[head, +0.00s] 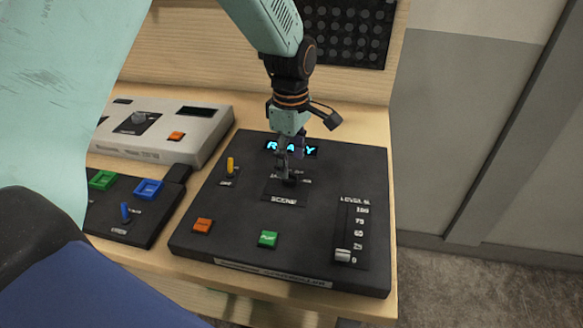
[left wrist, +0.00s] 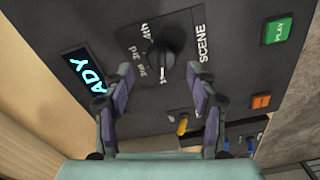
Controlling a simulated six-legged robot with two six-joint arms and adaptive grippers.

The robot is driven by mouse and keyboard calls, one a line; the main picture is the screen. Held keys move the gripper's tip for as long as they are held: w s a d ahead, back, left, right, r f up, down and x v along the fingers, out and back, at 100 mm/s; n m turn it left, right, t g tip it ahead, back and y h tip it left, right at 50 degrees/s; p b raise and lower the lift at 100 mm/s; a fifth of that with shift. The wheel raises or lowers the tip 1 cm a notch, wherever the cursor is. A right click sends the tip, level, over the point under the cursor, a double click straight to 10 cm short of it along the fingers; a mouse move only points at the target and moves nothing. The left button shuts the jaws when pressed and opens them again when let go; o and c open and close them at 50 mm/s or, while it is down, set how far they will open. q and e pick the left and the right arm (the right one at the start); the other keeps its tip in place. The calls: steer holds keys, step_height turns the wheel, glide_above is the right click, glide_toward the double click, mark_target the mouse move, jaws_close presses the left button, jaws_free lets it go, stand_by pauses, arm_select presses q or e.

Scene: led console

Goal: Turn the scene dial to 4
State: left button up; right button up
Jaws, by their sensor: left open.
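The black scene dial (left wrist: 163,57) sits on the dark console panel, with 1st to 4th marks around one side and the word SCENE beside it. I cannot tell for sure which mark it points at. In the head view the dial is largely hidden behind my left gripper (head: 289,172). My left gripper (left wrist: 159,72) is open in the left wrist view, its two fingers apart on either side of the dial's near edge. I see no clear contact with the dial. My right gripper is not in view.
The console (head: 330,190) has a lit display (head: 305,150), a yellow toggle (head: 230,165), an orange button (head: 203,225), a green PLAY button (head: 268,239) and a level slider (head: 343,256). A grey device (head: 190,135) and a dark panel with blue and green switches (head: 150,188) stand left.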

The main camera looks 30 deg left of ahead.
mark_target(290, 177)
arm_select(q)
steer(key=shift+s+a+f, duration=0.15)
steer(key=shift+f, duration=0.45)
steer(key=shift+s+a+f, duration=0.1)
steer(key=shift+s+f, duration=0.05)
steer(key=shift+f, duration=0.45)
steer(key=shift+w+d+f, duration=0.2)
steer(key=shift+w+f, duration=0.05)
steer(key=shift+w, duration=0.05)
steer(key=shift+c, duration=0.2)
steer(key=shift+s+a+r, duration=0.1)
steer(key=shift+s+a, duration=0.05)
steer(key=shift+s, duration=0.05)
steer(key=c, duration=0.4)
jaws_close()
